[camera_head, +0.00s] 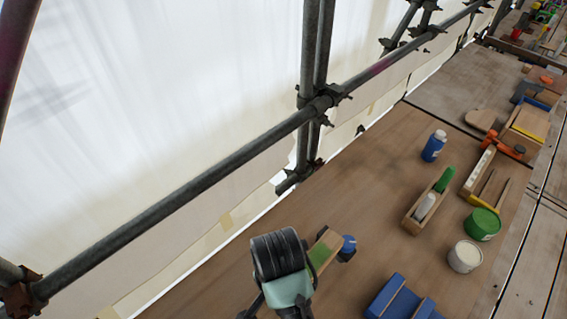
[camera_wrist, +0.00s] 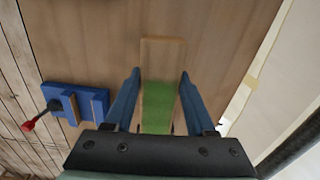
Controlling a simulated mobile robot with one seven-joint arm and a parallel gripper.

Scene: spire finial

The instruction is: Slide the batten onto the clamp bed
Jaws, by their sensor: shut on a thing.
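The batten (camera_wrist: 161,105) is a flat strip, green on its near part and bare wood at its far end. My gripper (camera_wrist: 160,76) is shut on it, with one dark blue finger along each side. In the head view the batten (camera_head: 322,254) shows just beyond my wrist, partly hidden by my arm. The clamp bed (camera_wrist: 75,104) looks like the blue fixture with upright blocks and a red-tipped handle, left of the batten in the wrist view. In the head view this blue fixture (camera_head: 402,299) is at the bottom edge, partly cut off. The batten is apart from it.
A wooden tray (camera_head: 411,224) with bottles, a white tub (camera_head: 465,257), a green tub (camera_head: 482,224) and a blue bottle (camera_head: 434,146) stand to the right. Scaffold tubes (camera_head: 200,148) and white sheeting run along the left.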

